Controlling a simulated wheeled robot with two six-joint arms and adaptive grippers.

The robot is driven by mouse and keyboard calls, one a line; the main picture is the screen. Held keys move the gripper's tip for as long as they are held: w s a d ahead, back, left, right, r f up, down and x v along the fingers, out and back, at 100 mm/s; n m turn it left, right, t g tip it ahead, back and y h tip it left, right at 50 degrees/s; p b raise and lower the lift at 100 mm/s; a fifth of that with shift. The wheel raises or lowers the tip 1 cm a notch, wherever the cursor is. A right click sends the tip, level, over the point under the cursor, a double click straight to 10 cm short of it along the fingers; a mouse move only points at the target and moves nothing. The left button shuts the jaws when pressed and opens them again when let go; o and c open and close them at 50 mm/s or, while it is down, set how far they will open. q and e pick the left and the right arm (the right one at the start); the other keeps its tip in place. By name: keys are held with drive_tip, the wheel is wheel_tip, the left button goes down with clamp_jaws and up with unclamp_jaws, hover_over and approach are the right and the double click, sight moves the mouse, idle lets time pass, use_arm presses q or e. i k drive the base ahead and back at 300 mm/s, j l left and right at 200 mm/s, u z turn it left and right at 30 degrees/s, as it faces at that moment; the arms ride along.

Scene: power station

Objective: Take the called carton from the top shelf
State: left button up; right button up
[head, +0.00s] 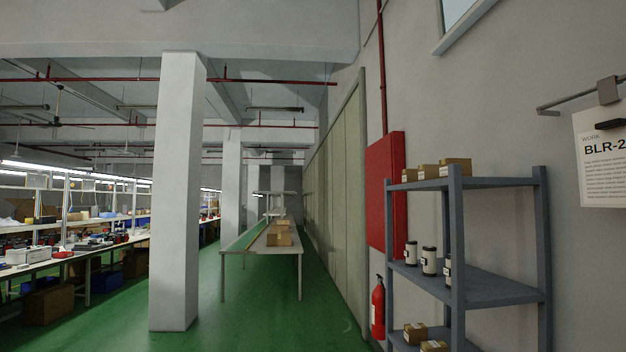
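A blue-grey shelf rack (506,183) stands at the right against the wall. On its top shelf are three small brown cartons in a row: a left carton (409,175), a middle carton (431,171) and a right carton (456,166). The left and middle cartons show white labels, too small to read. A rack post stands partly in front of the right carton. A white work sheet (603,160) hangs from a wall bracket at the far right; it reads "WORK" and "BLR-2", cut off by the picture edge. Neither gripper is in view.
White and black canisters (429,261) stand on the middle shelf, small cartons (415,333) lower down. A red extinguisher (378,308) stands left of the rack. A white pillar (176,200) and a long table (285,249) stand left. Green floor (270,325) between is clear.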

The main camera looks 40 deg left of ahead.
sight(426, 171)
drive_tip(key=u, duration=0.65)
drive_tip(key=i+j+z, duration=0.15)
drive_tip(key=i+j, duration=0.2)
drive_tip(key=j, duration=0.15)
drive_tip(key=i+j+z, duration=0.1)
drive_tip(key=i+j, duration=0.25)
drive_tip(key=j, duration=0.2)
drive_tip(key=i+j+z, duration=0.15)
drive_tip(key=i+j, duration=0.2)
drive_tip(key=j, duration=0.2)
drive_tip(key=i+j+z, duration=0.1)
drive_tip(key=i+j, duration=0.15)
drive_tip(key=j, duration=0.4)
drive_tip(key=i+j+z, duration=0.15)
drive_tip(key=i+j, duration=0.15)
drive_tip(key=j, duration=0.3)
drive_tip(key=i+j+z, duration=0.1)
drive_tip(key=j, duration=0.55)
drive_tip(key=i+j+z, duration=0.15)
drive_tip(key=i+j, duration=0.15)
drive_tip(key=j, duration=0.4)
drive_tip(key=i+j+z, duration=0.1)
drive_tip(key=j, duration=0.6)
drive_tip(key=i, duration=0.1)
